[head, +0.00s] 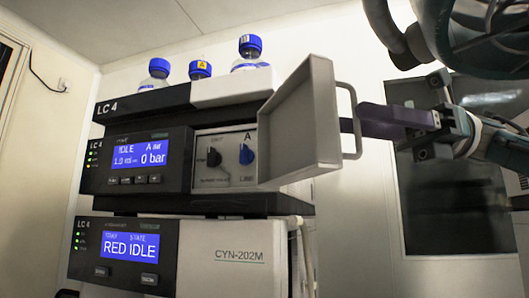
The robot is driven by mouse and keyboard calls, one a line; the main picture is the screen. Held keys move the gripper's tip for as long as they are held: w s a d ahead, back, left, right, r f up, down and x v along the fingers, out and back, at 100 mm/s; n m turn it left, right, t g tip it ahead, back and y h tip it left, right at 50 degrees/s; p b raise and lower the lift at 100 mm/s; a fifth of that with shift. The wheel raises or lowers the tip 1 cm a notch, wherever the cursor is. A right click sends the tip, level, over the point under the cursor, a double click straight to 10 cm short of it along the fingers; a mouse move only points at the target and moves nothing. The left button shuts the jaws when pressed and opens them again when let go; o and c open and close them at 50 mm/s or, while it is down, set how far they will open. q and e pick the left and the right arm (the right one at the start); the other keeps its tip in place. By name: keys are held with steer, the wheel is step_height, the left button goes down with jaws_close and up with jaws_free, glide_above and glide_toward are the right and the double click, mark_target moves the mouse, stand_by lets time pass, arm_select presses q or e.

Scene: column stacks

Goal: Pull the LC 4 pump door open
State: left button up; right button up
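The LC 4 pump is the upper module, with a blue display (139,155) reading IDLE and 0 bar. Its grey door (300,125) stands swung open to the right, its recessed inner face towards me. The pump's front panel (224,158) with a black knob and a blue knob is exposed. A curved grey handle (355,105) sticks out from the door's outer side. My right gripper (350,126) reaches in from the right with its dark finger at the handle. The fingers overlap in this view, so their grip on the handle cannot be told. My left gripper is not in view.
Several blue-capped bottles (251,54) stand on top of the stack. A lower LC 4 module (130,246) reads RED IDLE. Tubing (303,250) runs down its right side. A dark window panel (455,205) is in the wall behind my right arm.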

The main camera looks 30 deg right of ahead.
steer(key=s+d+p, duration=0.1)
steer(key=d+p, duration=0.6)
steer(key=d, duration=0.2)
steer(key=shift+s+d, duration=0.2)
steer(key=shift+s, duration=0.15)
steer(key=shift+s, duration=0.1)
